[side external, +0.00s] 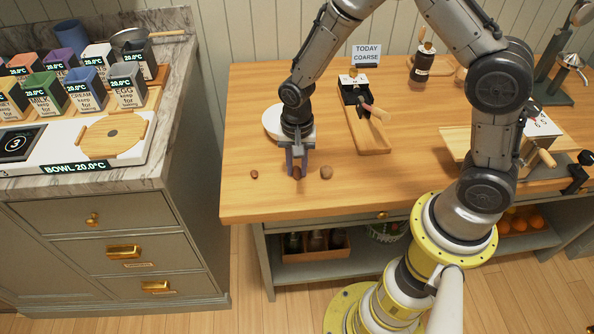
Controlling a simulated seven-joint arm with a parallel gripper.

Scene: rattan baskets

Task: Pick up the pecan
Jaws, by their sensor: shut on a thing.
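My gripper (297,172) points down over the front left of the wooden table (240,205). It is shut on a small dark brown nut (297,174), which looks like the pecan, at about table height. The fingers hide part of this nut, and I cannot tell whether it touches the table. A smaller reddish-brown nut (254,174) lies to the left of my gripper. A larger, rounder tan nut (326,172) lies just to the right of it.
A white round dish (273,122) stands behind my gripper, partly hidden by it. A wooden board (374,143) with a dark tool lies behind and to the right. A counter (165,160) with cartons stands at the left. The table front is clear.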

